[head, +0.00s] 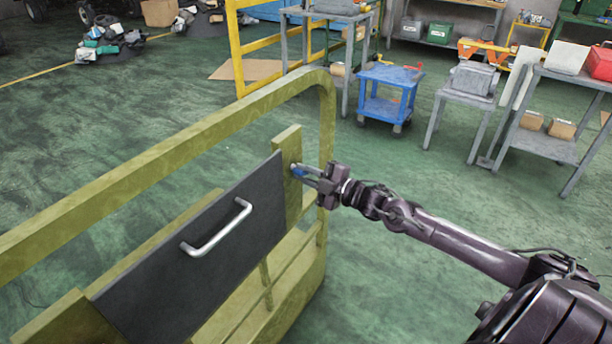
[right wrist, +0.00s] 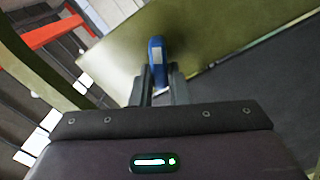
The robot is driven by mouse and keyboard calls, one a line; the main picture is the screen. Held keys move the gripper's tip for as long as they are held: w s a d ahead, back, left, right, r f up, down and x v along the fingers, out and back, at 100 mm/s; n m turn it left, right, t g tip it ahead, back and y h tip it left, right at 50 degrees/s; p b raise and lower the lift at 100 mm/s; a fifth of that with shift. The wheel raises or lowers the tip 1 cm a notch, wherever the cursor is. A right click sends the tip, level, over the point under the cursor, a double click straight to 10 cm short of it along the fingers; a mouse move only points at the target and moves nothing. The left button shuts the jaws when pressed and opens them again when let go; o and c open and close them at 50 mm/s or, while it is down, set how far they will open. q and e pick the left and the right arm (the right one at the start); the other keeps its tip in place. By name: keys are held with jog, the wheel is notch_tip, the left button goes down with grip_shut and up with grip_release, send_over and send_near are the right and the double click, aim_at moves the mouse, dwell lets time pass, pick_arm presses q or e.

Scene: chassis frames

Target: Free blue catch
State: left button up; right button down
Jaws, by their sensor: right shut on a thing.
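The blue catch (head: 299,171) sits on the olive-yellow upright at the right end of a dark panel (head: 190,255). In the right wrist view the blue catch (right wrist: 156,52) stands up between the two fingers, against the olive board (right wrist: 200,35). My right gripper (head: 303,175) is shut on the catch, its arm reaching in from the right. The same gripper shows in the right wrist view (right wrist: 157,85). The panel has a silver bar handle (head: 217,228). My left gripper is not in view.
The olive-yellow frame (head: 150,150) surrounds the panel, with a top rail and rounded corner close to my right gripper. A blue cart (head: 388,92), grey tables and a yellow rail stand farther back. Green floor (head: 400,170) is clear behind the arm.

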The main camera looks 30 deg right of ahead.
jog(key=n+b, duration=0.1)
jog(key=n, duration=0.1)
jog(key=n+b, duration=0.1)
jog(key=n, duration=0.2)
jog(key=shift+a+f+n, duration=0.1)
jog(key=shift+f+n, duration=0.2)
jog(key=shift+f, duration=0.1)
dwell(0.3)
jog(key=c, duration=1.4)
grip_release()
jog(key=shift+s, duration=0.2)
jog(key=p+v, duration=0.1)
jog(key=v, duration=0.6)
jog(key=shift+s, duration=0.3)
